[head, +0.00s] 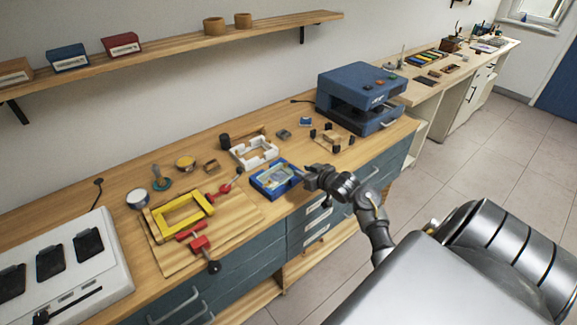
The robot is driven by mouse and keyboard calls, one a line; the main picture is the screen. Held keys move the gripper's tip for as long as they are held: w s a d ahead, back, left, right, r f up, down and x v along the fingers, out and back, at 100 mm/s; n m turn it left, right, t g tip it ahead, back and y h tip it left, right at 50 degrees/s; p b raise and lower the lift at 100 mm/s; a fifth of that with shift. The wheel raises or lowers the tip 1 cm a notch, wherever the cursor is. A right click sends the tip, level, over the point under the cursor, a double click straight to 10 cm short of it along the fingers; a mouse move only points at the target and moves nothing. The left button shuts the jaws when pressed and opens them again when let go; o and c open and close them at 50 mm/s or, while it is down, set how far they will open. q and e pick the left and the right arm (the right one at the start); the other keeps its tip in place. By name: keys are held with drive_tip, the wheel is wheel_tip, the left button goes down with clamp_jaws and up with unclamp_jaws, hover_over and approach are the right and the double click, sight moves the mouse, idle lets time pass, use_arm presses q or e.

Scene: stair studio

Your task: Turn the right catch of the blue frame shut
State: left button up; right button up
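The blue frame (267,188) lies on the wooden workbench near its front edge, with a pale panel inside it. My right gripper (304,176) is at the right side of the blue frame, very close to it or touching it. The gripper and wrist cover that side, so the right catch and its position cannot be made out. The fingers are too small to tell whether they are open or shut. My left gripper is not in view.
A white frame (240,154) lies just behind the blue one. A yellow frame (157,224) with red clamps sits on a board to the left. A blue machine (338,95) stands at the back right. Small blocks lie between.

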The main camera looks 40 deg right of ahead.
sight(285, 164)
drive_tip(key=p+x, duration=0.1)
drive_tip(key=x, duration=0.9)
drive_tip(key=shift+w+f, duration=0.15)
drive_tip(key=shift+f, duration=0.05)
clamp_jaws()
